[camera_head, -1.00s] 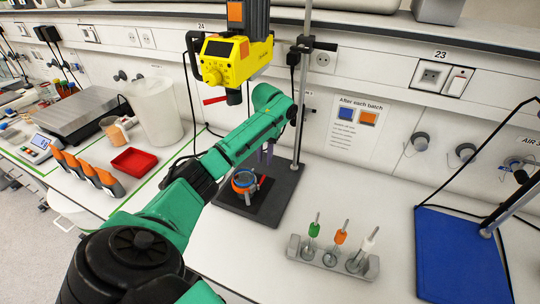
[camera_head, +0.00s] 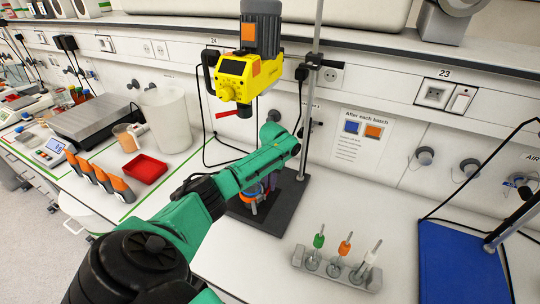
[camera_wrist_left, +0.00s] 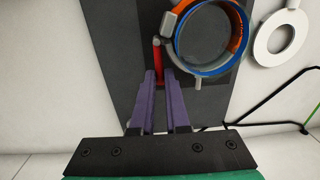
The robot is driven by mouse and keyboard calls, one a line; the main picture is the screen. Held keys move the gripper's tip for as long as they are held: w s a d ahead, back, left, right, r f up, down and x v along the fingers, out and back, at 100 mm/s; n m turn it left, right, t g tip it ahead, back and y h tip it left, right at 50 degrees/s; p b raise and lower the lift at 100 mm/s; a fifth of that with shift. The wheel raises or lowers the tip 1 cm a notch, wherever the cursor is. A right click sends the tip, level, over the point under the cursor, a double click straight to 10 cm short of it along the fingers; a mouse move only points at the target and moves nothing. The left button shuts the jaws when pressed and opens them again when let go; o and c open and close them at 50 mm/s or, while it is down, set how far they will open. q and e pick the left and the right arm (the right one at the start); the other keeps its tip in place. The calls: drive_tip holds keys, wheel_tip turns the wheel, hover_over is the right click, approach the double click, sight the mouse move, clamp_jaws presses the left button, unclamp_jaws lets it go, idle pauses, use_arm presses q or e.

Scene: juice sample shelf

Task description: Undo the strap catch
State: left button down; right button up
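The strap catch shows as a red lever (camera_wrist_left: 157,55) at the left side of a round holder in the left wrist view. The holder has a blue rim, an orange band (camera_wrist_left: 242,38) and grey clamp parts around a dark, round inside. My left gripper (camera_wrist_left: 161,74) has two purple fingers with a narrow gap between them, and the lever's lower end lies at that gap. I cannot tell whether the fingers touch it. In the head view the holder (camera_head: 249,194) stands on a dark base plate, partly hidden by my green left arm. My right gripper is out of view.
A yellow stirrer (camera_head: 238,78) hangs on a metal stand above the holder. A grey rack (camera_head: 337,272) with several coloured-handled tools stands in front right. A red tray (camera_head: 145,169) and orange-topped bottles are at left, a blue mat (camera_head: 460,262) at right.

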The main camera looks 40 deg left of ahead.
use_arm(q)
drive_tip(key=shift+d+m, duration=0.15)
drive_tip(key=shift+m, duration=0.25)
drive_tip(key=m, duration=0.1)
drive_tip(key=d+m, duration=0.1)
drive_tip(key=shift+w+m, duration=0.1)
drive_tip(key=shift+m, duration=0.2)
drive_tip(key=m, duration=0.1)
drive_tip(key=d+m, duration=0.1)
drive_tip(key=shift+m, duration=0.4)
drive_tip(key=m, duration=0.2)
drive_tip(key=d+m, duration=0.1)
drive_tip(key=m, duration=0.1)
drive_tip(key=s+m, duration=0.1)
drive_tip(key=m, duration=0.1)
drive_tip(key=shift+d+r+t, duration=0.1)
drive_tip(key=shift+d+t, duration=0.2)
drive_tip(key=shift+d, duration=0.05)
drive_tip(key=c, duration=1.2)
unclamp_jaws()
drive_tip(key=shift+s, duration=0.1)
